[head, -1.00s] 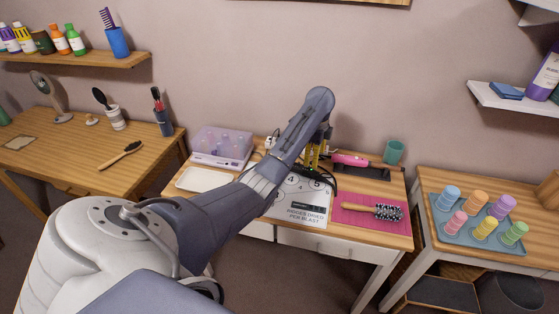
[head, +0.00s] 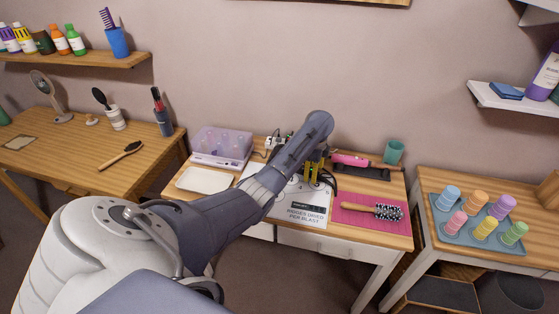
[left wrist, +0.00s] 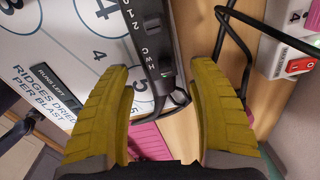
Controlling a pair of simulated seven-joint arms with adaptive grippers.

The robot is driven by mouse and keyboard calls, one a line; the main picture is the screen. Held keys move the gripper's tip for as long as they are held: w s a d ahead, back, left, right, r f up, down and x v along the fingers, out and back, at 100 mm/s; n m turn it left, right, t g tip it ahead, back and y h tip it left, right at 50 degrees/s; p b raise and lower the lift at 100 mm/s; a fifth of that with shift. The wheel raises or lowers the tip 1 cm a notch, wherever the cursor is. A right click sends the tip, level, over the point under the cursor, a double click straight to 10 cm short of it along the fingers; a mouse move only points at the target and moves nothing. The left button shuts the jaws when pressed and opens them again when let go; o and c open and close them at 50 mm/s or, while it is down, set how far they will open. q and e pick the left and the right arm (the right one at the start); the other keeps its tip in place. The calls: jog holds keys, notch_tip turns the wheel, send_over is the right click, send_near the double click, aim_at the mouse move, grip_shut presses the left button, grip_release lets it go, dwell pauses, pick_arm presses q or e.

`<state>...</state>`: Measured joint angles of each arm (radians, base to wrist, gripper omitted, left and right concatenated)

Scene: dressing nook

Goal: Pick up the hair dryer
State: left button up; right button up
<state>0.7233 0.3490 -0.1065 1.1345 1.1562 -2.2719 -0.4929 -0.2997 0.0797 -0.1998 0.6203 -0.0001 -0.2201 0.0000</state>
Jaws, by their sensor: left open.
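The hair dryer's black handle (left wrist: 148,35), with slide switches and a cord at its lower end, shows in the left wrist view. It lies over a white printed board (left wrist: 60,35); the rest of the dryer is out of that view. In the head view my arm hides most of it. My left gripper (left wrist: 162,78) has its yellow fingers apart, one on each side of the handle's lower end, with no clear grip on it. In the head view this gripper (head: 315,168) is low over the middle table. My right gripper is not in view.
A pink mat (head: 350,223) with a round brush (head: 373,210) lies right of the board. Behind are a pink tool (head: 349,160) and a green cup (head: 394,152). A white tray (head: 205,180) and lilac box (head: 222,145) stand left. A power strip (left wrist: 295,60) and loose cord are close by.

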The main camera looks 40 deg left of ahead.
pick_arm(q)
jog(key=shift+f, duration=0.7)
jog(key=shift+c, duration=0.3)
jog(key=shift+a, duration=0.1)
grip_shut()
